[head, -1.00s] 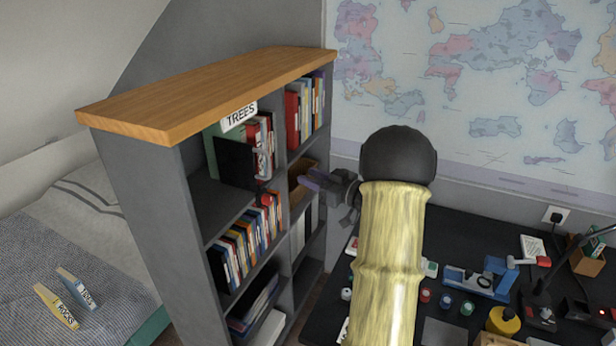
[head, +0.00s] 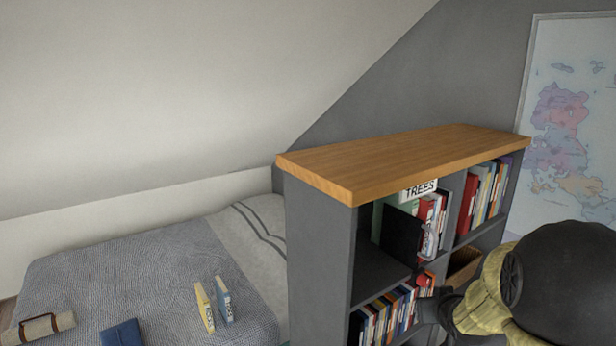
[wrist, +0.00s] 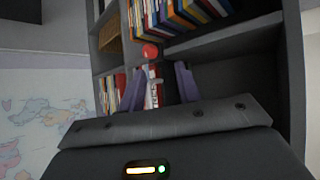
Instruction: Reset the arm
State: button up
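My arm (head: 545,285) enters at the lower right of the head view, with its dark wrist end near the front of the bookcase (head: 320,265). In the wrist view my gripper (wrist: 158,84) has its two purple-grey fingers apart, with a gap between them. Nothing visibly touches both fingers. Book spines and a small red ball (wrist: 149,51) show in and above that gap, and the ball looks to be beyond the fingertips. In the head view the fingertips are small and hard to make out.
The grey bookcase has a wooden top (head: 400,160), a TREES sign (head: 418,189) and rows of books. A bed (head: 130,270) to its left carries a yellow book (head: 204,306), a blue book (head: 222,300), a dark blue item (head: 121,333) and a rolled item (head: 45,328). A wall map (head: 570,130) hangs at right.

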jog(key=s+a+f+g, duration=0.3)
jog(key=s+a, duration=0.3)
jog(key=s, duration=0.4)
jog(key=s+a+f+g+y, duration=0.1)
jog(key=s+a+f+g, duration=0.2)
jog(key=s, duration=0.7)
jog(key=a+g, duration=0.2)
jog(key=a, duration=0.2)
jog(key=shift+o, duration=0.4)
jog(key=shift+a+f, duration=0.1)
dwell(0.4)
